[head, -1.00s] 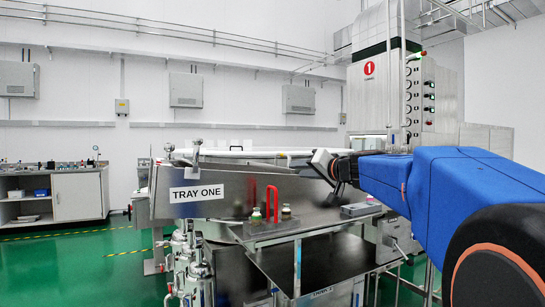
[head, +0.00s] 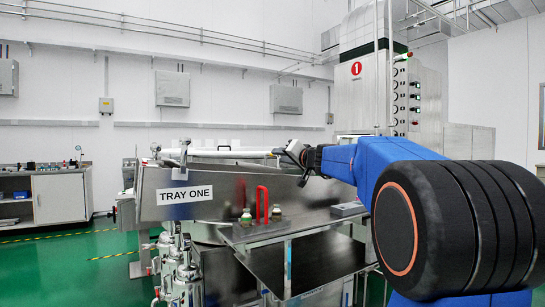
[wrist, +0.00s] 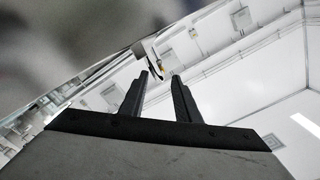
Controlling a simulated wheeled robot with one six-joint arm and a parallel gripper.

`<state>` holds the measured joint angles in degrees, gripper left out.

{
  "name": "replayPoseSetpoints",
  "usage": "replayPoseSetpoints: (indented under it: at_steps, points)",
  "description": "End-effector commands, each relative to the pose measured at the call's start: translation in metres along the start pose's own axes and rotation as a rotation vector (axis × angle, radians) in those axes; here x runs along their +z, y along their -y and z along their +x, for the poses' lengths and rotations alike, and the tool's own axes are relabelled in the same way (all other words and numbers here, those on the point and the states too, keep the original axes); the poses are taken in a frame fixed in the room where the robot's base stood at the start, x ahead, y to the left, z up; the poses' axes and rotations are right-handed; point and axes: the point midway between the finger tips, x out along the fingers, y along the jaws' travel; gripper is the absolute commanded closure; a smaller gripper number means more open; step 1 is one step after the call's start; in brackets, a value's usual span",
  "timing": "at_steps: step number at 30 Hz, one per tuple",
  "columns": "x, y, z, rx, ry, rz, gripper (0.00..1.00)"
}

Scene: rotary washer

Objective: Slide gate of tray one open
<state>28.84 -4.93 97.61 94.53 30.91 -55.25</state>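The steel tray (head: 222,187) bears a white TRAY ONE label (head: 185,194) on its slanted front wall, left of centre in the head view. A small upright metal handle (head: 183,155) stands at its top edge above the label. I cannot tell which part is the gate. My gripper (head: 293,153) is near the tray's right end, at about rim height in the picture; contact cannot be told. A small light fixture with a dark curved part (wrist: 150,55) shows beyond the fingertips.
A tall steel cabinet marked 1 (head: 356,95) stands behind right. The green floor (head: 60,270) at left is clear.

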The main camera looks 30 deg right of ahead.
Motion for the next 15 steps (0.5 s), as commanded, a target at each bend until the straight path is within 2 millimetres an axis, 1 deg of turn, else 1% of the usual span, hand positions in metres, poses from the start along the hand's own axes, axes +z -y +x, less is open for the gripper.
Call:
replayPoseSetpoints:
  at_steps: [1, 6, 12, 15]
  points:
    - [0.001, 0.000, 0.010, -0.001, 0.002, 0.000, 0.71]
    - [0.001, 0.000, 0.038, 0.000, 0.002, 0.000, 0.71]
    - [0.000, 0.000, 0.060, 0.000, 0.001, 0.000, 0.71]
    - [0.000, 0.000, 0.065, 0.000, 0.000, -0.001, 0.71]
